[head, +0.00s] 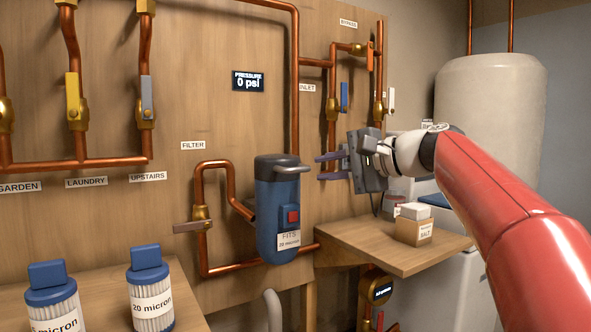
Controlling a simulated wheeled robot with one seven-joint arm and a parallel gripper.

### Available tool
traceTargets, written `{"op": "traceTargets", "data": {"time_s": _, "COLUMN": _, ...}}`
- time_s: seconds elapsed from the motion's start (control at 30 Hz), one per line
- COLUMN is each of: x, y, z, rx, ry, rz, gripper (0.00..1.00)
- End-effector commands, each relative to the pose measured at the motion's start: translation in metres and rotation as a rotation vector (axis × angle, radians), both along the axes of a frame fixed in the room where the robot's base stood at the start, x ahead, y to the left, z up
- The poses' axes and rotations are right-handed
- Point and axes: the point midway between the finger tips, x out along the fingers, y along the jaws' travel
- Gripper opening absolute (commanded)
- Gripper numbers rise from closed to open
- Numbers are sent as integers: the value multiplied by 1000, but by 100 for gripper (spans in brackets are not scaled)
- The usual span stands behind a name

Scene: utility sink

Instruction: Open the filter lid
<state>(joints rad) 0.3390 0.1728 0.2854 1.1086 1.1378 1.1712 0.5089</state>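The blue filter housing (268,225) is fixed on the wooden panel at the middle of the head view. Its lid (275,160) sits on top, looks closed, and has a grey handle (291,169) at the front. A red button (293,217) and a "FITS 20 micron" label (289,240) are on its front. My gripper (320,167) is to the right of the lid, at about its height in the picture, with its fingers pointing left. The fingers are apart with nothing visible between them. The gap in depth to the handle is hard to judge.
Two filter cartridges (152,297) with blue caps stand on the lower-left bench. A wooden shelf (365,240) at right holds a salt box (413,230). Copper pipes, a valve (201,220) and a "0 psi" display (248,82) surround the filter. A pale tank (490,120) stands behind my arm.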

Motion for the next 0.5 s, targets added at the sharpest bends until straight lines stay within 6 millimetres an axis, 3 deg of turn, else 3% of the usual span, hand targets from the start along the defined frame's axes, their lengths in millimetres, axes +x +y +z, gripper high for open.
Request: {"op": "traceTargets", "data": {"time_s": 0.5, "x": 37, "y": 55, "z": -10, "rx": 11, "ry": -2, "rz": 4, "gripper": 21}}
